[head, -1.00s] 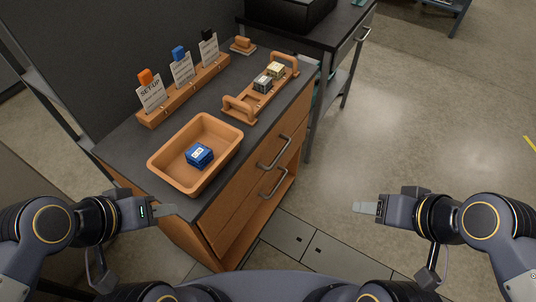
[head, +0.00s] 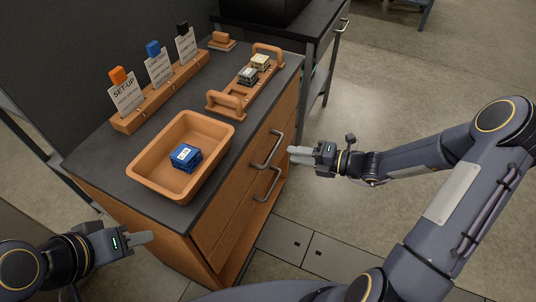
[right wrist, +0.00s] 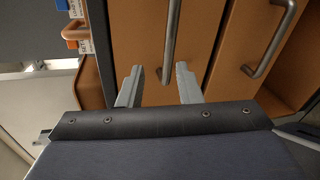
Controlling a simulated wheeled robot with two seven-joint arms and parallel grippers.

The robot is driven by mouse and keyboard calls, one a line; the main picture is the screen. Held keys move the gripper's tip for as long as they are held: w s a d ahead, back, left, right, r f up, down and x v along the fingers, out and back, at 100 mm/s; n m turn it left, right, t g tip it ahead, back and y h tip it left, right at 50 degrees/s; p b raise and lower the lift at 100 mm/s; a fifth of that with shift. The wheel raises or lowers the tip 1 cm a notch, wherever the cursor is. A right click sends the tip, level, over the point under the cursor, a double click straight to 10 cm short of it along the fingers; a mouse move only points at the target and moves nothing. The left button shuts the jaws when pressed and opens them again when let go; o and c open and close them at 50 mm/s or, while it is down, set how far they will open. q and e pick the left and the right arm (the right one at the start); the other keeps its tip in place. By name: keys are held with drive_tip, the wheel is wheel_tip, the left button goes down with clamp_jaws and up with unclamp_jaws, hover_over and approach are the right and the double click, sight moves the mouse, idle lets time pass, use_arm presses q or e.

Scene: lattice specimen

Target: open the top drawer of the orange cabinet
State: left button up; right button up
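The orange cabinet (head: 208,228) has a dark top and two drawer fronts, each with a grey bar handle. The top drawer's handle (head: 268,151) also shows in the right wrist view (right wrist: 171,40); the drawer looks shut. The lower handle (head: 268,184) shows there too (right wrist: 270,42). My right gripper (head: 302,155) is just right of the top handle in the head view. In the wrist view its fingers (right wrist: 158,86) are open, with the top handle lined up between them; contact is not visible. My left gripper (head: 143,238) is left of the cabinet's front corner, its finger gap unclear.
On the cabinet top are an orange tray (head: 151,181) with a blue block (head: 186,157), a handled orange carrier (head: 243,97) with small blocks, and a rack of cards (head: 165,92). A dark table (head: 312,25) stands behind. The floor on the right is clear.

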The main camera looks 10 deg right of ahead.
sight(274, 149)
drive_tip(key=w+a+f, duration=0.1)
drive_tip(key=a, duration=0.1)
drive_tip(key=w+a+f+m, duration=0.1)
drive_tip(key=w+a, duration=0.1)
drive_tip(key=w+a+f+m+b, duration=0.1)
drive_tip(key=w+a, duration=0.1)
drive_tip(key=shift+w+a+f+t, duration=0.1)
drive_tip(key=shift+t, duration=0.3)
clamp_jaws()
